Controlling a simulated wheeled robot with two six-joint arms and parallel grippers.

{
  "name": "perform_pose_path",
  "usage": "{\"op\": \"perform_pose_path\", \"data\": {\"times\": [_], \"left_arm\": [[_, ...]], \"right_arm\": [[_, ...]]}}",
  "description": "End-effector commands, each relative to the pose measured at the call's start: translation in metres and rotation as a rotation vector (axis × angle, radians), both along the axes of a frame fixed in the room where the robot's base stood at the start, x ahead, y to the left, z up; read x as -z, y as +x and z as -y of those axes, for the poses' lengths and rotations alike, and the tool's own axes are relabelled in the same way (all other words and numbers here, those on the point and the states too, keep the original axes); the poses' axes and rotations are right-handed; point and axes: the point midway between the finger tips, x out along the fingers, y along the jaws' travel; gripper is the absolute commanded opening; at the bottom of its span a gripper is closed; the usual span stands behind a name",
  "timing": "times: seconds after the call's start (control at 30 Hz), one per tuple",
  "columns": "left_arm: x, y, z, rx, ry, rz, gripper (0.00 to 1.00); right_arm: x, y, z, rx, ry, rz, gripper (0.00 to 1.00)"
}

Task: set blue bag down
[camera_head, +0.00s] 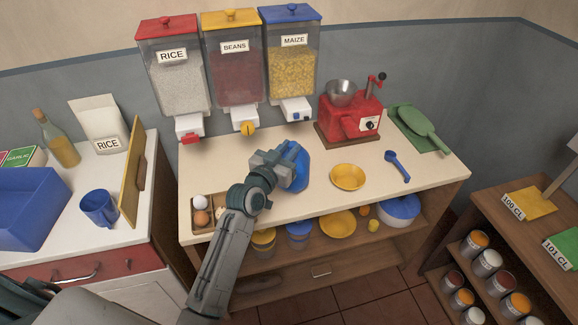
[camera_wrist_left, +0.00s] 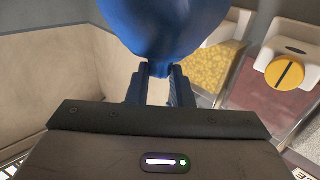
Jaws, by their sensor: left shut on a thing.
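The blue bag (camera_head: 296,168) is in my left gripper (camera_head: 283,158), over the middle of the cream counter (camera_head: 240,204). In the left wrist view the bag (camera_wrist_left: 165,25) fills the top middle, with the two fingers (camera_wrist_left: 158,85) closed on its lower end in the picture. My left gripper is shut on the bag. I cannot tell whether the bag touches the counter. Its far side is hidden. My right gripper is not in view.
Rice, beans and maize dispensers (camera_head: 232,65) stand behind. To the right are a yellow bowl (camera_head: 347,177), a blue scoop (camera_head: 398,165) and a red grinder (camera_head: 350,115). An egg box (camera_head: 203,212) sits at the left. Counter space between bag and yellow bowl is clear.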

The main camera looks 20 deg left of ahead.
Motion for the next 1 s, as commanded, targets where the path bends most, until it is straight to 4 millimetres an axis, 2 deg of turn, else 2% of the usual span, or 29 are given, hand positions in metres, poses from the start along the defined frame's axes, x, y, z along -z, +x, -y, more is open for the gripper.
{"op": "perform_pose_path", "data": {"times": [0.17,0.37,0.8,0.83,0.9,1.0], "left_arm": [[0.015,0.0,0.0,0.0,-0.002,0.004,0.0],[0.042,0.0,0.0,0.0,-0.002,0.003,0.0],[0.049,0.0,0.0,-0.001,-0.001,0.006,0.0],[0.049,0.0,0.0,0.0,0.0,0.002,0.26],[0.048,0.0,0.0,0.0,0.0,0.002,0.4],[0.048,0.0,0.0,0.0,0.0,0.002,0.42]], "right_arm": [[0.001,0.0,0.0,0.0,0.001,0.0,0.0],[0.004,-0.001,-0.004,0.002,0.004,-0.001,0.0],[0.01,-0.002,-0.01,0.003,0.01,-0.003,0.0],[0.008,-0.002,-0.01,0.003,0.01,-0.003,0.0],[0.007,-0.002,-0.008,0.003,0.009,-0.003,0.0],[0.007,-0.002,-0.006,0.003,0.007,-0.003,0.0]]}}
